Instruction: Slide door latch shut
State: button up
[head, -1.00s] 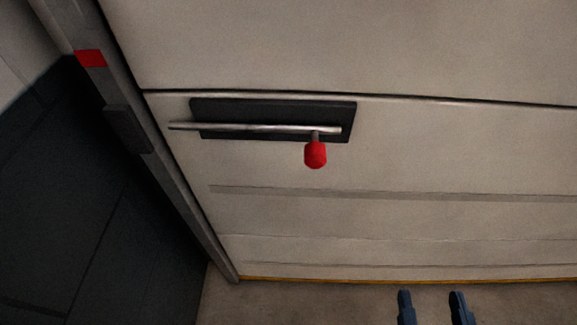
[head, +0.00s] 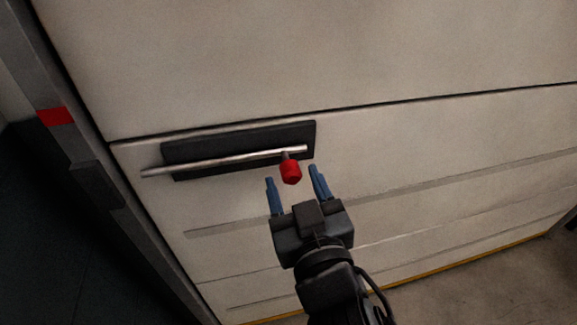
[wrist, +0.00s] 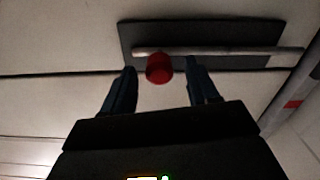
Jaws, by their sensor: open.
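The latch is a silver bolt (head: 215,161) on a dark backing plate (head: 300,132), fixed to a pale door (head: 400,60). A red knob (head: 291,171) hangs from the bolt near its right end. The bolt's left end stops short of the dark keeper block (head: 98,184) on the frame. My gripper (head: 293,180) is open, its two blue fingers pointing at the knob, one to each side of it. In the wrist view the red knob (wrist: 159,68) shows between the fingertips, with no visible contact. Whether the fingers reach past the knob in depth I cannot tell.
A grey door frame post (head: 65,140) with a red mark (head: 55,116) runs along the left. Horizontal ridges cross the door below the latch. The floor (head: 480,280) shows at lower right. The door face around the latch is clear.

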aim_at(294, 181)
jog(key=shift+p+x, duration=0.3)
jog(key=shift+x, duration=1.35)
grip_shut()
